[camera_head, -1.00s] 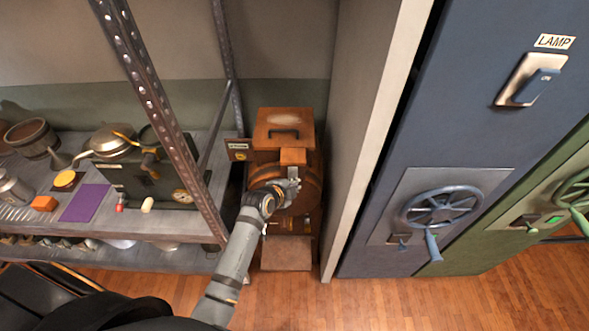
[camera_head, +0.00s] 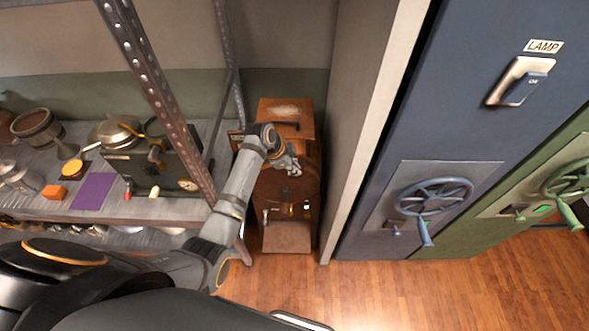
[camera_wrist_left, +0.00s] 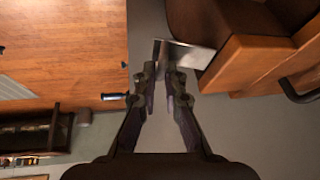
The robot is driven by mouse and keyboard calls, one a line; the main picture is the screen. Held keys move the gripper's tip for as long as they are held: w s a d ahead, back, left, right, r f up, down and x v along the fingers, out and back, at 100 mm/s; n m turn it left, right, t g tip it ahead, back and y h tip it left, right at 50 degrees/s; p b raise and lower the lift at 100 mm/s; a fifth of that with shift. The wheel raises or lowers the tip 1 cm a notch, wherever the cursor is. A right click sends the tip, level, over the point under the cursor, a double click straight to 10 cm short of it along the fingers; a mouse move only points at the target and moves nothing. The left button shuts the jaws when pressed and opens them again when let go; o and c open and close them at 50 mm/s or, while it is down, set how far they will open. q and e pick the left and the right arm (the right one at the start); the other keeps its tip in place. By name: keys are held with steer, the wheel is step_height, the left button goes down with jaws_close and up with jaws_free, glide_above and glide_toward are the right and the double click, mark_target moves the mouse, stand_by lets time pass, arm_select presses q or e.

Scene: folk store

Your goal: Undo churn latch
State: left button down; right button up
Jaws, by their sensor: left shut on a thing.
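The wooden churn (camera_head: 272,187) stands on the floor between the shelf and the wall, with a black handle on its lid (camera_head: 286,109). My left gripper (camera_head: 290,163) is at the churn's front, just below the lid, and partly covers it. In the left wrist view, my left gripper (camera_wrist_left: 162,75) is shut on a thin metal plate, the latch (camera_wrist_left: 190,54), beside a wooden block of the churn (camera_wrist_left: 245,62). The hold is partly hidden by the fingers. My right gripper is not in view.
A metal shelf (camera_head: 60,206) with pans and a purple mat (camera_head: 94,191) is at left, its upright (camera_head: 160,98) close to my left arm. A wall edge (camera_head: 368,130) stands right of the churn. Blue and green panels with handwheels (camera_head: 436,197) are further right. Wooden floor in front is clear.

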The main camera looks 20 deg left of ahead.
arm_select(q)
steer(key=shift+f, duration=0.1)
stand_by(0.4)
steer(key=c, duration=1.8)
jaws_free()
steer(key=shift+o, duration=0.3)
steer(key=shift+r, duration=0.25)
steer(key=v, duration=1.1)
steer(key=shift+a+r, duration=0.25)
steer(key=shift+r, duration=0.05)
steer(key=shift+s, duration=0.1)
